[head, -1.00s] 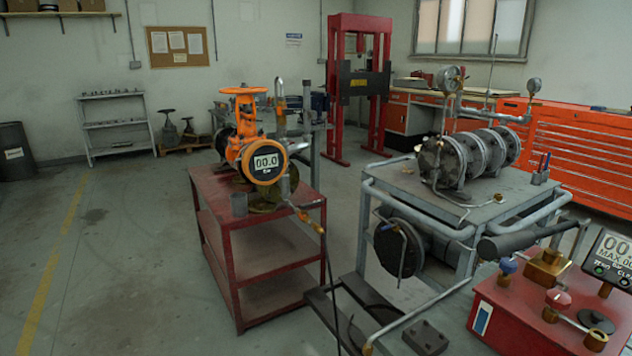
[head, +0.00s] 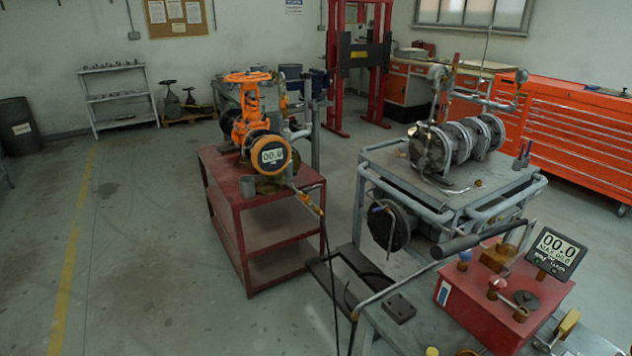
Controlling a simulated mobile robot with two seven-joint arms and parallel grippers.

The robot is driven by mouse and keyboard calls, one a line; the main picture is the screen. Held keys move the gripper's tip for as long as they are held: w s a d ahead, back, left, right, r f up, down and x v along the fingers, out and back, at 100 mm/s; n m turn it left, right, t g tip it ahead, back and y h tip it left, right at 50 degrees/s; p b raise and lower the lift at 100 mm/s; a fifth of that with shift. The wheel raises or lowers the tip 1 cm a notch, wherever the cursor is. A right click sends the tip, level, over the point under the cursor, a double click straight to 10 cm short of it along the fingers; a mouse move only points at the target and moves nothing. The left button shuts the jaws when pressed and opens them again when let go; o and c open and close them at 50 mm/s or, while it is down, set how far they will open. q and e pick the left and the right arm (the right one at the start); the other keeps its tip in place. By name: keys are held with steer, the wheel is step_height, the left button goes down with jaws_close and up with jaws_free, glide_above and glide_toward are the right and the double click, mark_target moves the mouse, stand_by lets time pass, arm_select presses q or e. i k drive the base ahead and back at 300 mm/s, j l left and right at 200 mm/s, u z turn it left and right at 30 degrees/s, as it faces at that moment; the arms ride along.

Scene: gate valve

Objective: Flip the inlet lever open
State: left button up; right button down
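The orange gate valve (head: 247,115) with a round handwheel on top stands on the red cart (head: 262,198). Another small orange part (head: 284,102) is on the upright pipe behind the valve. Neither of my grippers shows in the head view.
A red pump box (head: 480,312) with knobs, a long dark handle and a display (head: 556,254) is at the lower right. A grey bench (head: 465,183) holds a flanged assembly. A dark hose (head: 325,255) hangs beside the cart.

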mark_target(305, 190)
steer(key=i+j+z, duration=0.15)
steer(key=i+j, duration=0.95)
steer(key=i, duration=0.4)
steer(key=i+j+z, duration=0.2)
steer(key=i+j, duration=1.05)
steer(key=i, duration=0.15)
